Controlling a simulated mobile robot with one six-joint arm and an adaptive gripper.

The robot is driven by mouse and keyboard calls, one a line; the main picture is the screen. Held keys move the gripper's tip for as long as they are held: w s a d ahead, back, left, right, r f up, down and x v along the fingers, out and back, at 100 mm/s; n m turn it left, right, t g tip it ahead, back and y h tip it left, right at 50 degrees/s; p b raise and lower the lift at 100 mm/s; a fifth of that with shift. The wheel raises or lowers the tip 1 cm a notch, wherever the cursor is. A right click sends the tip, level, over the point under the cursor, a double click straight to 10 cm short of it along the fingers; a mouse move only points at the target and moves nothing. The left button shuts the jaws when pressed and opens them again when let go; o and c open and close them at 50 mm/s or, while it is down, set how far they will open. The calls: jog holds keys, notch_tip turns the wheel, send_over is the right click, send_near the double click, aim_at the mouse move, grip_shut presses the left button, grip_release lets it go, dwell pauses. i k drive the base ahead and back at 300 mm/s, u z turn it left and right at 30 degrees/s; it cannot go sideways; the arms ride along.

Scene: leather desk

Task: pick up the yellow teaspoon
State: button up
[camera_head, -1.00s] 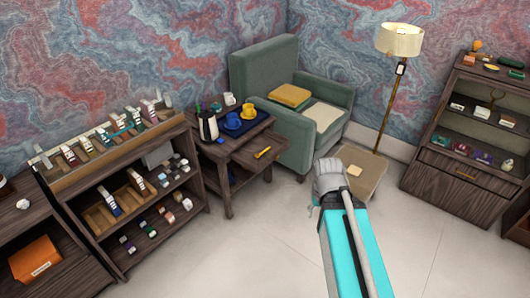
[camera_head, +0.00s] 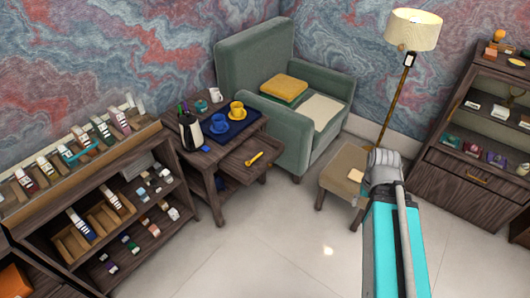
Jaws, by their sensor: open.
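The yellow teaspoon (camera_head: 254,158) lies on the low pulled-out board or drawer (camera_head: 235,171) at the front of the dark wooden side table (camera_head: 206,158). Nothing covers it. My teal and grey arm rises at the lower right, well to the right of the teaspoon and apart from it. The fingers of my gripper cannot be made out; the arm hides whatever lies behind it.
A blue tray (camera_head: 236,127) on the side table holds a yellow cup (camera_head: 237,110) and a blue cup (camera_head: 219,123). A green armchair (camera_head: 295,137) and a footstool (camera_head: 343,171) stand to the right. The floor in front is clear.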

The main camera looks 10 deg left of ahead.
aim_at(247, 163)
jog(key=u, duration=0.25)
jog(key=i, duration=0.95)
jog(key=u, duration=0.8)
